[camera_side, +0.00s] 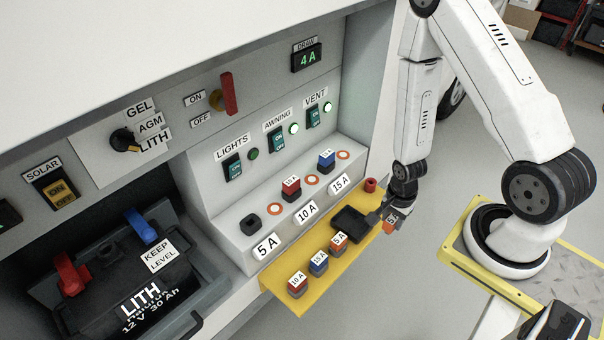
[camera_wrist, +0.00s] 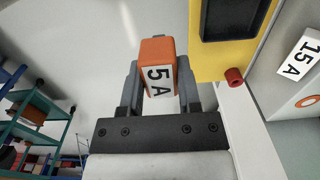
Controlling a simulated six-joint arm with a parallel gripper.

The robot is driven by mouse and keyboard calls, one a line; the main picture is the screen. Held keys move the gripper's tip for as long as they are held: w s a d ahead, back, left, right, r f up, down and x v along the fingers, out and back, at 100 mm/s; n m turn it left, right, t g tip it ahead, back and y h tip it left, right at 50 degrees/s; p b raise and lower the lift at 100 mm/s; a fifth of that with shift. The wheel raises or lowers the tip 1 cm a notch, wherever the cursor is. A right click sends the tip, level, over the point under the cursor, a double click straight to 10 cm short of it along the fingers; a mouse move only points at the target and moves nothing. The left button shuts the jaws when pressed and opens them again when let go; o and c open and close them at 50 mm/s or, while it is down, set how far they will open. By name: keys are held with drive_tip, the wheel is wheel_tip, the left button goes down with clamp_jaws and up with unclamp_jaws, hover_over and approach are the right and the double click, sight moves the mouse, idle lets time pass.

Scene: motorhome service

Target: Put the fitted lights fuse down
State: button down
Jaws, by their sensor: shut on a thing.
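My gripper (camera_side: 388,212) is shut on an orange fuse (camera_side: 391,226) at the right end of the yellow shelf. In the wrist view this fuse (camera_wrist: 158,66) reads 5 A and sits between both fingers, with floor behind it, beside the shelf edge. The lights socket (camera_side: 250,224), above the 5 A label, is dark and empty. A red fuse (camera_side: 291,187) stands above the 10 A label and a blue fuse (camera_side: 326,160) above the 15 A label. The yellow shelf (camera_side: 272,282) carries a black square tray (camera_side: 350,223), which appears empty.
Red (camera_side: 298,284), blue (camera_side: 318,263) and orange (camera_side: 339,243) fuses stand in a row on the shelf. A small red peg (camera_side: 370,185) rises near its far end. The lights lamp (camera_side: 253,154) is dim; the awning and vent lamps glow. A battery (camera_side: 130,275) sits left.

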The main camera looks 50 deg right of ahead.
drive_tip(key=shift+w+d+f, duration=0.5)
drive_tip(key=shift+w+f, duration=1)
drive_tip(key=shift+w, duration=0.55)
drive_tip(key=shift+w+d+f, duration=0.55)
drive_tip(key=shift+w+f, duration=0.95)
drive_tip(key=shift+w, duration=0.55)
drive_tip(key=shift+w+d+f, duration=0.5)
drive_tip(key=shift+w+f, duration=1)
drive_tip(key=shift+w, duration=0.55)
drive_tip(key=shift+f, duration=0.1)
drive_tip(key=shift+w+f, duration=0.25)
drive_tip(key=shift+f, duration=1.5)
drive_tip(key=shift+f, duration=0.1)
drive_tip(key=shift+c, duration=1.5)
unclamp_jaws()
